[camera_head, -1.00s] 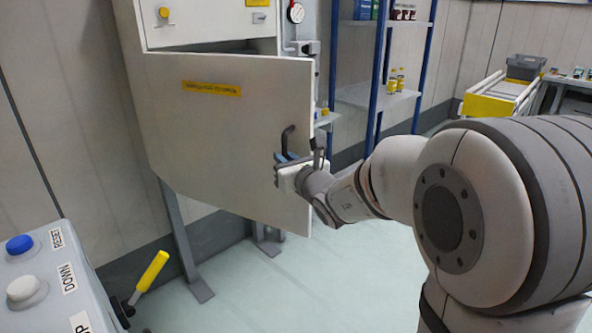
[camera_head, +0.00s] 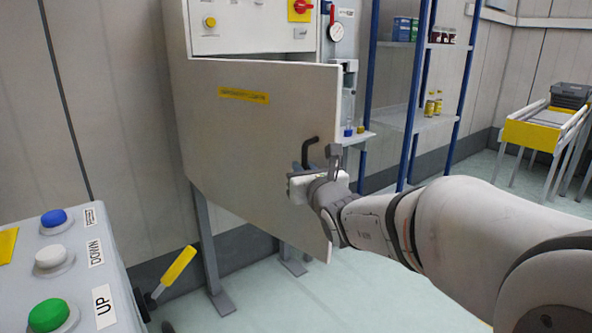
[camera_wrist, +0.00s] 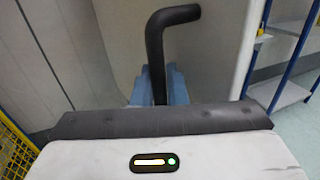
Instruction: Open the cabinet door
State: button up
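The cabinet door (camera_head: 255,135) is a pale panel with a yellow label. It stands ajar, with a dark gap along its top and its right edge swung out from the cabinet (camera_head: 245,30). A black bent handle (camera_head: 309,150) is near the door's right edge; it also shows in the wrist view (camera_wrist: 156,45). My gripper (camera_wrist: 157,88) has its blue fingers close on both sides of the handle's lower part and appears shut on it. In the head view my gripper (camera_head: 305,178) is at the handle, its fingertips largely hidden.
A grey button console (camera_head: 75,285) with a yellow-handled lever (camera_head: 178,268) is at the lower left. A blue-framed shelf (camera_head: 412,110) with bottles stands behind and right of the door. A yellow-ended roller rack (camera_head: 530,135) is farther right. Pale floor is clear below the door.

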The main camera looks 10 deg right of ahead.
jog(key=shift+o, duration=0.8)
jog(key=shift+s+d+f, duration=0.15)
jog(key=shift+d+f, duration=0.15)
jog(key=shift+f, duration=0.05)
jog(key=shift+o, duration=1)
jog(key=shift+r, duration=0.1)
jog(key=p+v, duration=0.1)
jog(key=v, duration=0.6)
jog(key=shift+s, duration=0.4)
